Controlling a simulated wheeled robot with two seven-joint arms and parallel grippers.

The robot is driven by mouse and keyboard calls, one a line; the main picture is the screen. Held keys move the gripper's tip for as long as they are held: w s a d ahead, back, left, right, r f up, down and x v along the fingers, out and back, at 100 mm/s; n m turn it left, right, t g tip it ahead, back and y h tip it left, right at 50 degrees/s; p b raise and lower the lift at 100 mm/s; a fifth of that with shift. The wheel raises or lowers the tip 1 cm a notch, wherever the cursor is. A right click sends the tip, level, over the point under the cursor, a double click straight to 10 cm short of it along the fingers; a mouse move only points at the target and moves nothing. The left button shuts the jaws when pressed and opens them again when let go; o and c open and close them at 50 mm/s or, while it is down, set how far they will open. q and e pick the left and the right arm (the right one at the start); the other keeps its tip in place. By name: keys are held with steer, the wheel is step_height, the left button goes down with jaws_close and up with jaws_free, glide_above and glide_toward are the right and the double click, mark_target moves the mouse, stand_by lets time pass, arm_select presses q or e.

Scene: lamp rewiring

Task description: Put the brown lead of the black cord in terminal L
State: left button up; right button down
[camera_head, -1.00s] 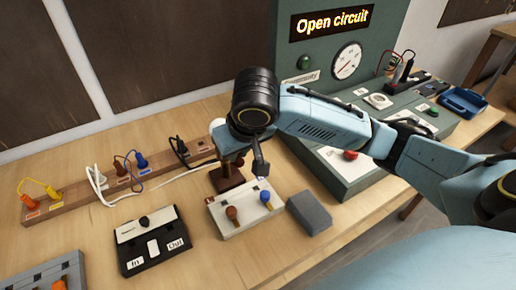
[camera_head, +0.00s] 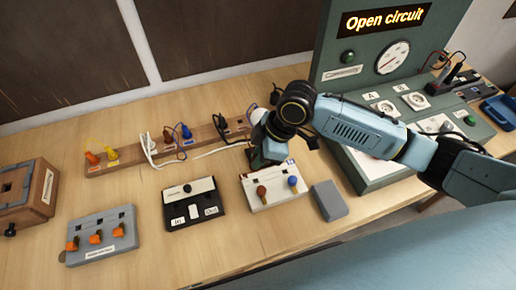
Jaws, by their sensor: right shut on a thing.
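My right gripper (camera_head: 262,152) reaches down just behind the white terminal block (camera_head: 285,198). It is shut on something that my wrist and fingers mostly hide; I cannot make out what. The block carries a brown knob (camera_head: 261,191) and a blue knob (camera_head: 293,181). Small labels along its back edge are too small to read, so I cannot tell which terminal is L. I cannot pick out the black cord or its brown lead with certainty. My left gripper is not in view.
A wooden rail (camera_head: 130,164) with coloured plugs and a white cord (camera_head: 205,152) lies behind. A black-and-white box (camera_head: 193,206), a grey block with orange knobs (camera_head: 101,238) and a wooden box (camera_head: 40,190) stand left. A grey block (camera_head: 329,200) and green tester (camera_head: 355,50) stand right.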

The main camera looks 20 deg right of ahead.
steer(key=shift+a+f, duration=0.1)
step_height(320, 180, down, 5)
steer(key=b, duration=0.5)
steer(key=shift+b, duration=0.35)
steer(key=shift+f, duration=0.6)
steer(key=shift+p, duration=0.4)
stand_by(0.6)
steer(key=shift+f, duration=0.55)
stand_by(0.8)
steer(key=c, duration=1.3)
jaws_free()
steer(key=v, duration=1.3)
steer(key=shift+w+r, duration=0.1)
steer(key=shift+r, duration=0.1)
